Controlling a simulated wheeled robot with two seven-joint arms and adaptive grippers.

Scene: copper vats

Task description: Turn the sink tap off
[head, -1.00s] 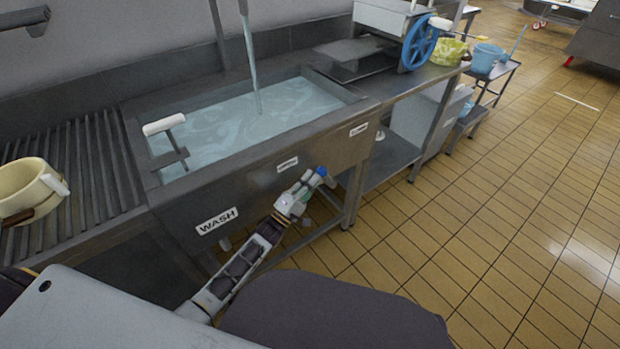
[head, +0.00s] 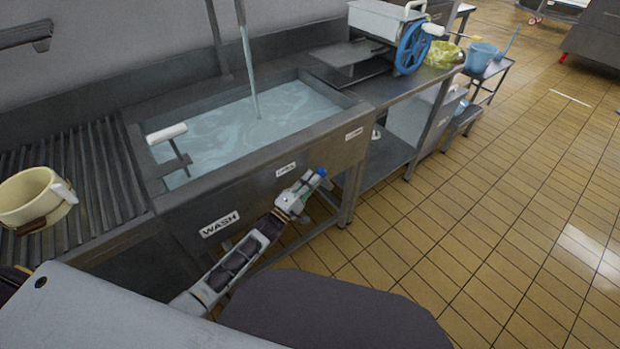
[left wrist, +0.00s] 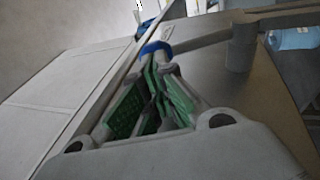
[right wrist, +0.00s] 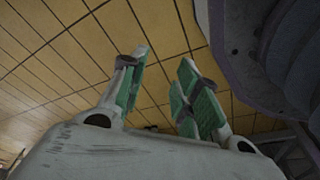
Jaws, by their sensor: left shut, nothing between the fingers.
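The sink (head: 362,118) is a steel basin of water with a stream of water (head: 250,70) falling into it from above. The tap's spout is out of the picture. A grey upright pipe (head: 216,38) stands behind the basin. A lever with a white handle (head: 166,134) stands at the basin's left end. My left gripper (head: 321,173) is in front of the sink's front panel, below the rim and apart from the lever. It is shut and empty, and its green pads show in the left wrist view (left wrist: 157,60). My right gripper (right wrist: 163,60) is open and empty above the tiled floor.
A cream pot (head: 35,195) sits on the ribbed drainboard (head: 85,170) to the left. A machine with a blue wheel (head: 413,48) stands on the counter right of the sink. A blue bucket (head: 482,58) is farther back. The tiled floor (head: 500,200) on the right is clear.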

